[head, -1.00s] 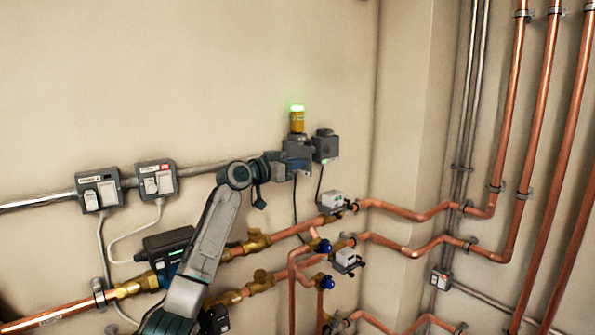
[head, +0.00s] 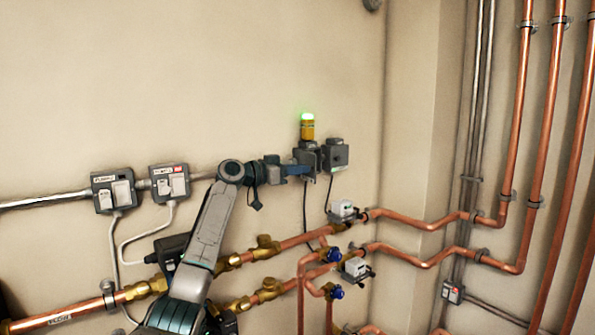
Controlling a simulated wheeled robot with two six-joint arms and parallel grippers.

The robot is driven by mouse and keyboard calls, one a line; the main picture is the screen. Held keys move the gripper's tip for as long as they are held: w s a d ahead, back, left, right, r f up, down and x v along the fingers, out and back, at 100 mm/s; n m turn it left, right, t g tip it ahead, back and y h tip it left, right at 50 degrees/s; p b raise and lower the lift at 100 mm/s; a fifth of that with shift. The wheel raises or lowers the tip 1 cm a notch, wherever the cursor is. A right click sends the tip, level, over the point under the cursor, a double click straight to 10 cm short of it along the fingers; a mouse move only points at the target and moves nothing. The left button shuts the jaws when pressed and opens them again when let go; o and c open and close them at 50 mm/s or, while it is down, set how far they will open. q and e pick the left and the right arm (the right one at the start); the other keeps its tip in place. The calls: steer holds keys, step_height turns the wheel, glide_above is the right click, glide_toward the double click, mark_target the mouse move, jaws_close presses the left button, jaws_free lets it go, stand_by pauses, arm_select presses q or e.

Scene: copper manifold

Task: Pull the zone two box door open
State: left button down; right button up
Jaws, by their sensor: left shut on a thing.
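Two small grey boxes are on the wall at the middle of the head view, one below a yellow beacon (head: 307,130) with a green light. The right one (head: 336,155) shows clear of my arm. My left gripper (head: 299,169) reaches in from the left, shut at the left one, the zone two box, on what I take to be its door (head: 310,157). The fingertips are too small to show the exact grip, and I cannot tell how far the door stands open. My right gripper is not in view.
Two grey switch boxes, left (head: 114,191) and right (head: 170,182), sit on a conduit at left. Copper pipes (head: 430,222) with brass fittings, blue knobs (head: 334,254) and small white boxes (head: 343,210) run below and right. The wall above is clear.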

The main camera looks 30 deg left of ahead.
mark_target(312, 156)
arm_select(q)
steer(key=c, duration=1.6)
jaws_free()
steer(key=shift+c, duration=0.2)
steer(key=o, duration=0.3)
steer(key=shift+w, duration=0.1)
step_height(312, 156, up, 3)
steer(key=shift+f+b, duration=0.2)
steer(key=shift+b, duration=0.75)
steer(key=shift+r+b, duration=0.3)
steer(key=s+d+r+b, duration=0.1)
steer(key=s+d+b, duration=0.4)
steer(key=s, duration=0.9)
steer(key=shift+d+r+b, duration=0.35)
steer(key=shift+d+b, duration=0.05)
steer(key=shift+d, duration=0.95)
steer(key=shift+f, duration=0.1)
